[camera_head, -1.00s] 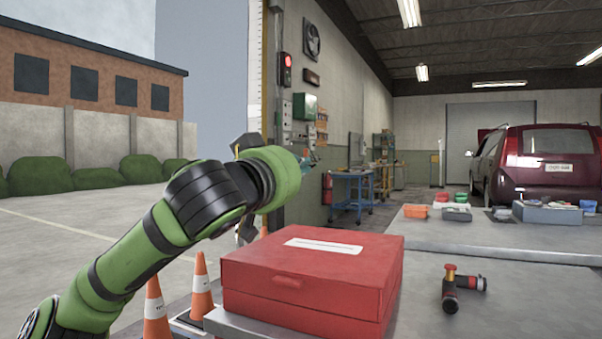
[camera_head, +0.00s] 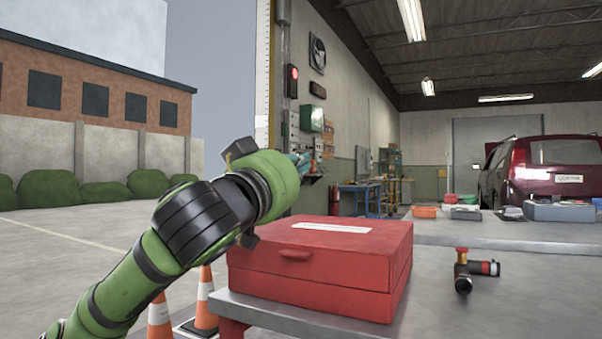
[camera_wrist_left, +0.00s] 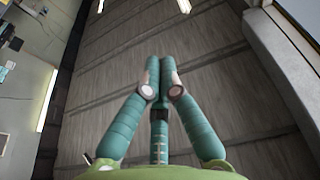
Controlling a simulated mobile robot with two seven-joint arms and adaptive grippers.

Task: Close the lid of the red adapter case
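The red adapter case (camera_head: 320,265) sits on the grey table at the front centre. Its lid (camera_head: 345,238) lies flat on the base, with a seam along the front, a front handle and a white label on top. My left arm comes in from the left, and the teal fingers of my left gripper (camera_head: 303,163) show partly behind its wrist, above and beyond the case. In the left wrist view the fingers (camera_wrist_left: 158,68) point up at the ceiling, their tips together with nothing between them. My right gripper is out of view.
A red-and-black fitting (camera_head: 470,268) lies on the table right of the case. Orange cones (camera_head: 205,300) stand left of the table. A farther table (camera_head: 460,230) holds bins and trays. A dark red car (camera_head: 540,170) stands behind.

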